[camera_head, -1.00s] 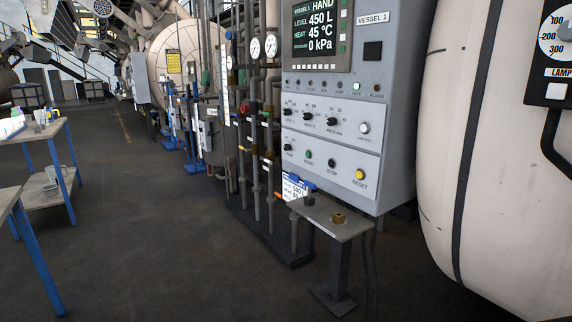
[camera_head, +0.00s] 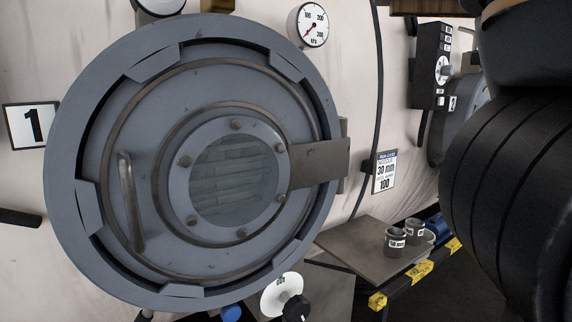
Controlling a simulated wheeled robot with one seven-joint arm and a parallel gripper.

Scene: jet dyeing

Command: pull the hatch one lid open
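The hatch one lid (camera_head: 130,130) is a large round grey door set in a notched grey ring (camera_head: 62,170). It looks shut, with a bolted round window (camera_head: 235,175) near its middle. A vertical bar handle (camera_head: 131,200) stands on the lid's left side. A hinge arm (camera_head: 320,162) joins the lid at the right. A sign with the number 1 (camera_head: 31,125) is on the pale vessel wall left of the ring. A black ribbed part, likely of my arm, fills the right edge, apart from the lid. My gripper is not in view.
A pressure gauge (camera_head: 308,25) is above right of the hatch. A small shelf (camera_head: 370,252) with labelled cups (camera_head: 396,241) and yellow-tagged edges juts out at lower right. A white disc (camera_head: 281,295) and black knob (camera_head: 296,309) sit below the ring.

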